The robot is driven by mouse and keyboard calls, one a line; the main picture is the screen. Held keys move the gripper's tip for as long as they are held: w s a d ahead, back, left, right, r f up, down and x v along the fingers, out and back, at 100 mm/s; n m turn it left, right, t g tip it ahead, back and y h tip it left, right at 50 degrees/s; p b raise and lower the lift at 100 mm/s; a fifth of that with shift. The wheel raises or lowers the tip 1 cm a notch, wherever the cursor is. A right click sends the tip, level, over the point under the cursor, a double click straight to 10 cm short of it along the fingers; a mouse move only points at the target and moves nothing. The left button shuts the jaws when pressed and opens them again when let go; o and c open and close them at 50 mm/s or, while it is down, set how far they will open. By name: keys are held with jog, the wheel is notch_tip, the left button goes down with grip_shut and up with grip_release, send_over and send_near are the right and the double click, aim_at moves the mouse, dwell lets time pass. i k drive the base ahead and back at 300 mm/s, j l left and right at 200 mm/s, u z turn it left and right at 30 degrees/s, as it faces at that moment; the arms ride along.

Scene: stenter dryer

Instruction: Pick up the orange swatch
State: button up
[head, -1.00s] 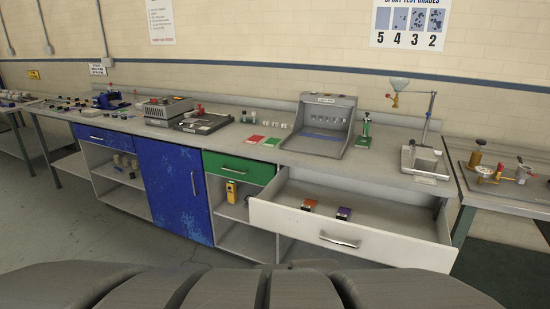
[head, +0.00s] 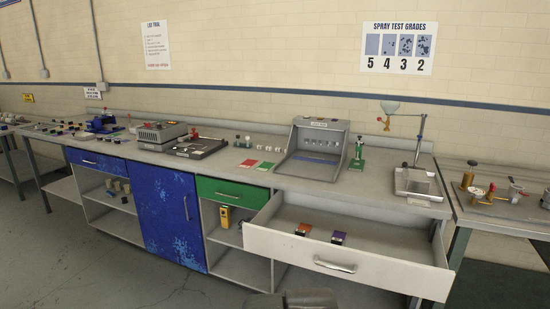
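The orange swatch (head: 303,230) is a small block-like piece with an orange top and a darker front. It sits inside the open white drawer (head: 290,246), towards its left part. A similar purple swatch (head: 338,237) lies just to its right, with a small gap between them. My gripper does not show in the head view. Only a small dark grey part of my arm shows at the bottom edge, below the drawer.
The grey bench top (head: 385,190) above the drawer holds a grey spray booth (head: 316,150), a green stand (head: 358,152) and a metal tray (head: 418,186). A green drawer (head: 232,193) and blue door (head: 165,205) to the left are shut. Floor at the lower left is clear.

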aim_at(304, 229)
jog(key=i+l+u, duration=0.2)
jog(key=i, duration=1.45)
jog(key=j, duration=0.1)
